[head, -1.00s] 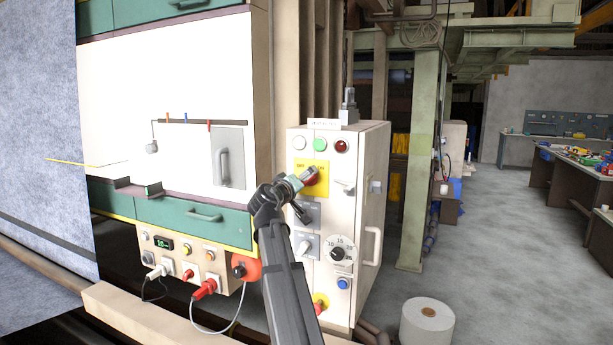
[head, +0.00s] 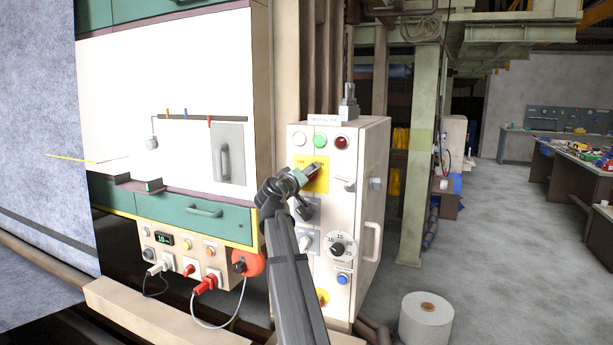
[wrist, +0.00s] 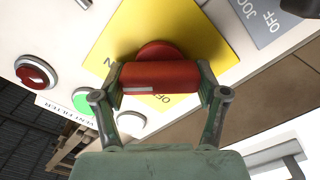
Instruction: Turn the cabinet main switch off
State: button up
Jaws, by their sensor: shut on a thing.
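The main switch is a red rotary handle (wrist: 160,76) on a yellow plate (wrist: 150,22) on the front of the pale cabinet (head: 365,190). My gripper (wrist: 160,80) is shut on this handle, one finger at each end in the wrist view. A pale stripe marks the handle's left part there. A label ending in N shows by its left end, and OFF shows just below the handle. In the head view my gripper (head: 305,178) and the handle stand in front of the plate; the fingers partly hide both.
White, green and red lamps (head: 320,141) sit above the plate. Lower switches, a numbered dial (head: 338,248) and a blue button (head: 342,279) sit below. A machine with green drawers (head: 195,216) stands left. A white roll (head: 427,318) stands on the floor right; the floor beyond is open.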

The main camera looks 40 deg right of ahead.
jog(key=shift+n, duration=0.4)
jog(key=n, duration=0.3)
jog(key=shift+p, duration=0.35)
jog(key=n+p, duration=0.2)
jog(key=n, duration=0.3)
jog(key=n+p, duration=0.2)
jog(key=n, duration=0.2)
jog(key=shift+f+n+p, duration=0.1)
jog(key=shift+n+p, duration=0.2)
jog(key=shift+p, duration=0.05)
jog(key=shift+f+n+p, duration=0.2)
jog(key=shift+n+p, duration=1.35)
jog(key=shift+n, duration=0.75)
jog(key=o, duration=1.2)
jog(key=shift+c, duration=0.2)
jog(key=shift+f, duration=0.1)
